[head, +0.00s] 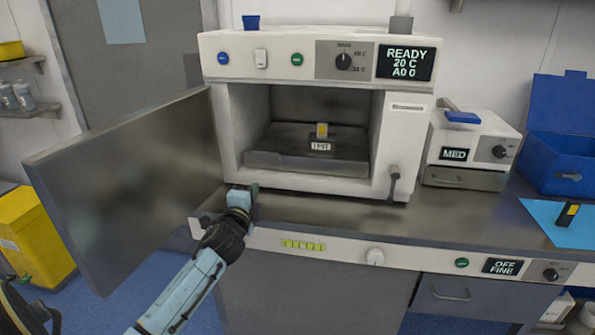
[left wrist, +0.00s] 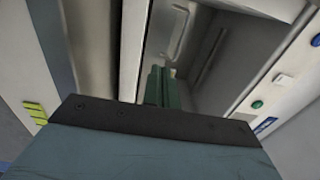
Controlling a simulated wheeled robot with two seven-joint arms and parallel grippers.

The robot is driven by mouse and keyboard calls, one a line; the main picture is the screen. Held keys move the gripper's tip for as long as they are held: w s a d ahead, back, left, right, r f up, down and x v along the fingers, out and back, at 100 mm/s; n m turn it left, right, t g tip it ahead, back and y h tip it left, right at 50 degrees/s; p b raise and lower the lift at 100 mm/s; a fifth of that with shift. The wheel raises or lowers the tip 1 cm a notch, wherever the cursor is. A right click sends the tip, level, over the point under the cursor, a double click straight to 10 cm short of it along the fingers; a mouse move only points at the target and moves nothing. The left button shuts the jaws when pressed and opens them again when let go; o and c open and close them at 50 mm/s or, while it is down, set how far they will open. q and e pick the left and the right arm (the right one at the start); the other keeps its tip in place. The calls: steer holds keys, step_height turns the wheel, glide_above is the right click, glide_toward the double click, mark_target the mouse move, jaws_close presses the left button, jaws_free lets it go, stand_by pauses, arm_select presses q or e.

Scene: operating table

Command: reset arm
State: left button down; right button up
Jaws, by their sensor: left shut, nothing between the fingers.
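My left arm comes in from the lower left in the head view. Its gripper (head: 243,190) is shut and empty, in front of the lower left corner of the white oven. In the left wrist view the shut green fingers (left wrist: 160,84) point toward the oven opening. My right gripper is not in view.
The white oven (head: 226,150) has its door (head: 125,185) swung wide open to the left, close to my left arm. A white device (head: 455,146) and blue bin (head: 560,165) stand right.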

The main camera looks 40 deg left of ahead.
arm_select(q)
steer(key=s+d+f+n+g+h, duration=0.1)
steer(key=s+d+f+n+g, duration=0.3)
steer(key=s+d+f, duration=0.35)
steer(key=s+d+f+n+g+h, duration=0.3)
steer(key=s+d+f+n+g, duration=0.15)
steer(key=s+d, duration=0.65)
steer(key=s+d+f+n+g+h, duration=0.3)
steer(key=s+d+g+h, duration=0.15)
steer(key=s+d, duration=0.65)
steer(key=s+a+f+g, duration=0.1)
steer(key=s+f, duration=0.1)
steer(key=f, duration=1.1)
steer(key=s+a+f, duration=0.2)
steer(key=f, duration=1)
steer(key=s+a+f+g+y, duration=0.1)
steer(key=s+a+f, duration=0.2)
steer(key=s+f, duration=1.1)
steer(key=shift+s+f+m, duration=0.25)
steer(key=shift+s+m, duration=0.2)
steer(key=shift+s, duration=0.35)
